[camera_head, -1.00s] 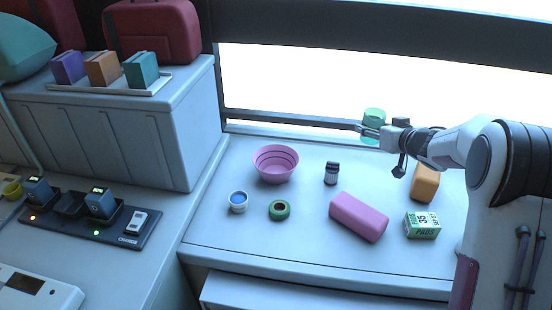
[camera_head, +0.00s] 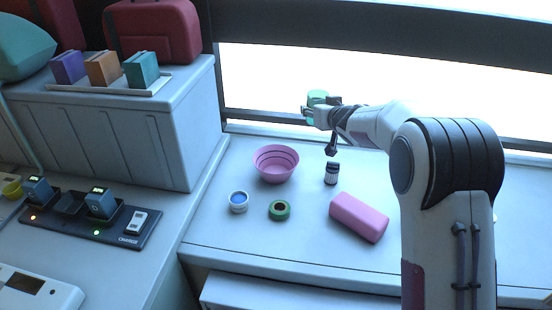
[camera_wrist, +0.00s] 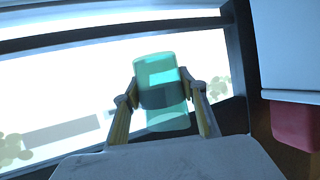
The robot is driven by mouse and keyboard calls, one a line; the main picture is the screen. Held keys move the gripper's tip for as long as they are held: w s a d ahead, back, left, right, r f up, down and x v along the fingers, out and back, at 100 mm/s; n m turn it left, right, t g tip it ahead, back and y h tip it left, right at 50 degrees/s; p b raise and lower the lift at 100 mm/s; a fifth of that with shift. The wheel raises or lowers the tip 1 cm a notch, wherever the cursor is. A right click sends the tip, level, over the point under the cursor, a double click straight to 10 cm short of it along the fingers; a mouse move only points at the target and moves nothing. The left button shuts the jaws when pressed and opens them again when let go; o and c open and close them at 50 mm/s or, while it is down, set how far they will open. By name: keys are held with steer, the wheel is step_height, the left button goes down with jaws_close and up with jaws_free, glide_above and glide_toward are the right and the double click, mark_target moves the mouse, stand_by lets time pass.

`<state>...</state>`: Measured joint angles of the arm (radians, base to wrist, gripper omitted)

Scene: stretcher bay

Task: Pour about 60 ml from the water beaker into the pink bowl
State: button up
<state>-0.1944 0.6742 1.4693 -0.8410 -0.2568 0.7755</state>
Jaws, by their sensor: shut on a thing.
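The water beaker (camera_head: 318,97) is a green, see-through cup. My gripper (camera_head: 309,113) is shut on it and holds it raised in front of the bright window, above and to the right of the pink bowl. In the wrist view the beaker (camera_wrist: 155,70) sits between the two fingers, with a dark band across its middle. I cannot tell how much water is in it. The pink bowl (camera_head: 275,164) stands on the white counter, apart from the beaker, and looks empty.
A small dark-capped vial (camera_head: 332,173), a pink roll (camera_head: 358,217), a green tape ring (camera_head: 279,210) and a small white jar with blue inside (camera_head: 238,202) stand on the counter (camera_head: 230,245). A window ledge runs behind. A charging dock (camera_head: 130,230) lies left.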

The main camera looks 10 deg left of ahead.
steer(key=s+a+f, duration=0.2)
steer(key=s+a, duration=0.3)
steer(key=a, duration=0.7)
steer(key=s+a+f, duration=0.2)
steer(key=s+a, duration=0.3)
steer(key=a, duration=0.7)
steer(key=shift+n+y, duration=0.4)
steer(key=f, duration=1)
steer(key=shift+w+d, duration=0.1)
steer(key=shift+w, duration=0.15)
steer(key=w+d+r+m+y, duration=0.1)
steer(key=d+r+m+y, duration=0.3)
steer(key=m, duration=0.3)
steer(key=shift+r+m+y, duration=0.3)
steer(key=shift+r+y, duration=0.1)
stand_by(0.5)
